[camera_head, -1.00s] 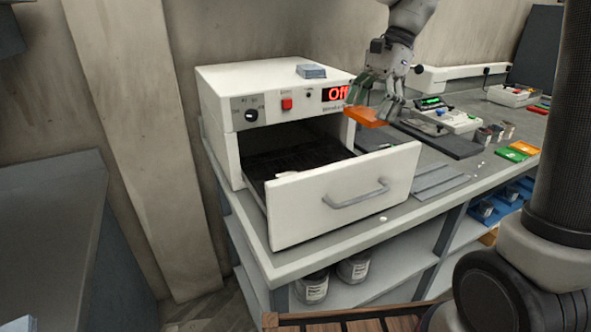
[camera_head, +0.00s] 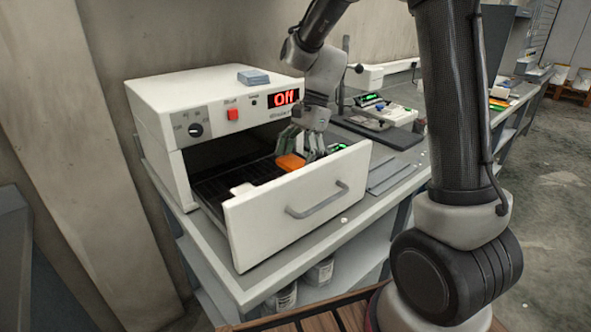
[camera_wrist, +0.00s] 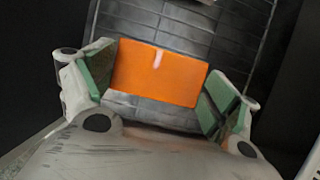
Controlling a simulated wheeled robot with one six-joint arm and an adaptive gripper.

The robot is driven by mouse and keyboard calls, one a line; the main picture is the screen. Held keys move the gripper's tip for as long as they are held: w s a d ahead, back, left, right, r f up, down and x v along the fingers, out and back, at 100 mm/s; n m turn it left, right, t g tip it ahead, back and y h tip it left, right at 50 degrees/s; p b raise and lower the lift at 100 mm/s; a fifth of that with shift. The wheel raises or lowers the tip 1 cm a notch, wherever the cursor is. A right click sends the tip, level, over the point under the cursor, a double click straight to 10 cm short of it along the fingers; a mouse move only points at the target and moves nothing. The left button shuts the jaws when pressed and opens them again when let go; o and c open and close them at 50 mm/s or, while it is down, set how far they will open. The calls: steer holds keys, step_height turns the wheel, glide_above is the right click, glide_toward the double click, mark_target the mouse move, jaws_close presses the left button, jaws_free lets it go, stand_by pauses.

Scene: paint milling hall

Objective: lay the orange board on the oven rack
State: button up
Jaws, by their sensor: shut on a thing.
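The orange board (camera_head: 290,163) is held in my gripper (camera_head: 301,150), which is shut on it. In the wrist view the board (camera_wrist: 158,73) sits between the two green finger pads of my gripper (camera_wrist: 155,85). The oven (camera_head: 210,110) is white, with its drawer front (camera_head: 300,203) pulled out. The dark oven rack (camera_head: 228,183) shows in the open drawer, and its bars (camera_wrist: 165,25) lie below the board in the wrist view. The board is over the right part of the rack, behind the drawer front. I cannot tell whether it touches the rack.
A small whitish piece (camera_head: 243,188) lies at the rack's front left. A blue-grey block (camera_head: 253,77) rests on the oven top. The drawer handle (camera_head: 318,201) sticks out in front.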

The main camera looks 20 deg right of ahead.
mark_target(300, 161)
steer(key=shift+f, duration=1.6)
steer(key=o, duration=0.8)
steer(key=shift+f, duration=0.15)
steer(key=v, duration=1.1)
steer(key=s+d+r+n+t, duration=0.1)
steer(key=s+d+r+n, duration=0.2)
steer(key=s+r, duration=0.25)
steer(key=s+d+n+t+h, duration=0.1)
steer(key=s+d+n, duration=0.1)
steer(key=s, duration=0.4)
steer(key=s+d+n+t+h, duration=0.1)
steer(key=s+d+n+t, duration=0.1)
steer(key=s+n, duration=0.3)
steer(key=s+d+n+t+h, duration=0.2)
steer(key=s+d+n, duration=0.1)
steer(key=s, duration=0.4)
steer(key=shift+d+n, duration=0.3)
steer(key=shift+d, duration=0.3)
